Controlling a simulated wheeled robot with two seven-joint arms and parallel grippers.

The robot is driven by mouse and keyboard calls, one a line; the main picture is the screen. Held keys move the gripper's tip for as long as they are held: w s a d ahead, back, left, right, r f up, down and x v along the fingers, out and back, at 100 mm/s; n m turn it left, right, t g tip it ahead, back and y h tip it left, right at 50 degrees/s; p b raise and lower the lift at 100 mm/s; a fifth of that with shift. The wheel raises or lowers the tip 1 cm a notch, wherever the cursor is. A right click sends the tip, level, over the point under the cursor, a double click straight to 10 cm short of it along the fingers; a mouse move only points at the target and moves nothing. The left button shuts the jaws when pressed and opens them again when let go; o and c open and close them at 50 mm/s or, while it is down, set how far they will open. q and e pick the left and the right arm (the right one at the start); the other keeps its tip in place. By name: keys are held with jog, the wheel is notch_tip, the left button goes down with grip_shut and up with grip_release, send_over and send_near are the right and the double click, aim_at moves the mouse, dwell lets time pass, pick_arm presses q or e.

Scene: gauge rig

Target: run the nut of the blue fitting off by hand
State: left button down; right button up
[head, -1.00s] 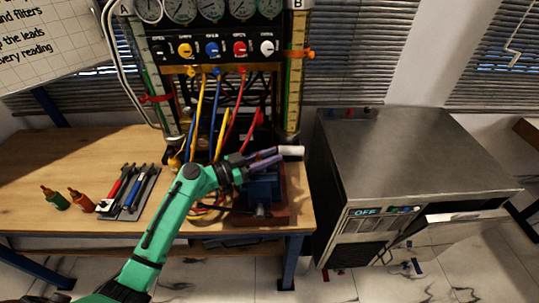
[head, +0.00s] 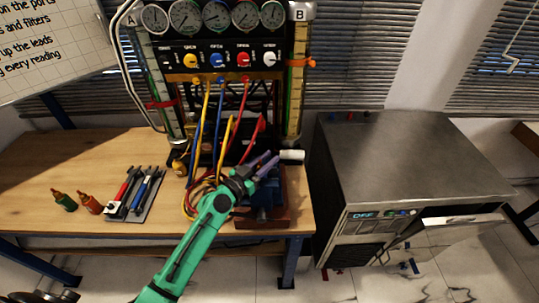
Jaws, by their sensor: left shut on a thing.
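My left gripper (head: 268,162) is over the blue vise (head: 268,192) at the bench's right end. Its two purple-grey fingers point up and right, shut, with their tips at the near end of a short white cylinder (head: 292,155). What lies between the fingers is too small to make out. The blue fitting and its nut cannot be told apart here. A blue hose (head: 218,125) hangs from the manifold under the blue knob (head: 218,61). My right gripper is out of view.
The gauge panel (head: 214,38) stands behind the vise, with yellow and red hoses (head: 246,135) looping down. A tool tray (head: 134,195) and two small bottles (head: 90,203) are on the bench (head: 40,165). A steel machine (head: 410,160) stands right, its front flap open.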

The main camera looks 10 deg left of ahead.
pick_arm(q)
jog(key=shift+a+r+n+t+y+p, duration=0.1)
jog(key=shift+r+n+t+y+p, duration=0.1)
jog(key=shift+n+t+y+p, duration=0.4)
jog(key=shift+w+a+f+n+y+p, duration=0.15)
jog(key=shift+n+y+p, duration=0.15)
jog(key=shift+y+p, duration=0.2)
jog(key=c, duration=0.7)
grip_release()
